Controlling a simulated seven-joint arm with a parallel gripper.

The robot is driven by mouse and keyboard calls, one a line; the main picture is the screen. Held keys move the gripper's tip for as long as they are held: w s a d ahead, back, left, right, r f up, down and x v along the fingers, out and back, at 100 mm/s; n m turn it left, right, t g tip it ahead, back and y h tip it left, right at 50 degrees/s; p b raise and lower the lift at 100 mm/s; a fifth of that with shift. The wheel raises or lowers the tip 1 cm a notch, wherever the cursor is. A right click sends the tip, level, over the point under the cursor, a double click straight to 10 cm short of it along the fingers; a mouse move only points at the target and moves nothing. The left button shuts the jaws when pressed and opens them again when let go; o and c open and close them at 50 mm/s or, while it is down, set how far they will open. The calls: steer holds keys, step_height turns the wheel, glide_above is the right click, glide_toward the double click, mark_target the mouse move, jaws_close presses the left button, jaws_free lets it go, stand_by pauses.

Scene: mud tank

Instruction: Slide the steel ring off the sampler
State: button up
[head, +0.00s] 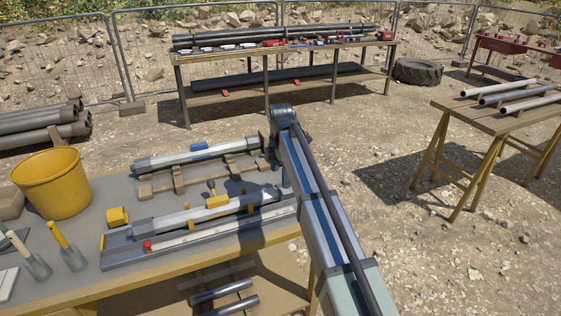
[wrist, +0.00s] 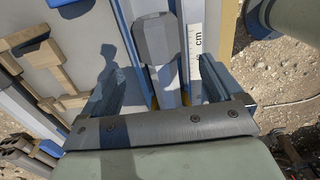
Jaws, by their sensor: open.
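A long grey faceted tube (head: 180,219), seemingly the sampler, lies in a blue-grey tray on the near table. Its right end is near my arm. In the wrist view, a dark grey faceted end piece (wrist: 157,40) with a narrower light shaft (wrist: 168,88) runs toward my gripper (wrist: 163,78). My gripper is open, with one finger on each side of that shaft and nothing clamped. I cannot clearly tell a separate steel ring from the end piece. In the head view my arm hides most of the gripper.
A white cm scale (wrist: 196,38) lies right of the shaft. A second tube (head: 190,157) rests on wooden cradles (head: 178,180) behind the tray. Ground beyond the table's right end is open.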

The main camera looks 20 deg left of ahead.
mark_target(285, 191)
steer(key=shift+f, duration=3.1)
steer(key=c, duration=1.4)
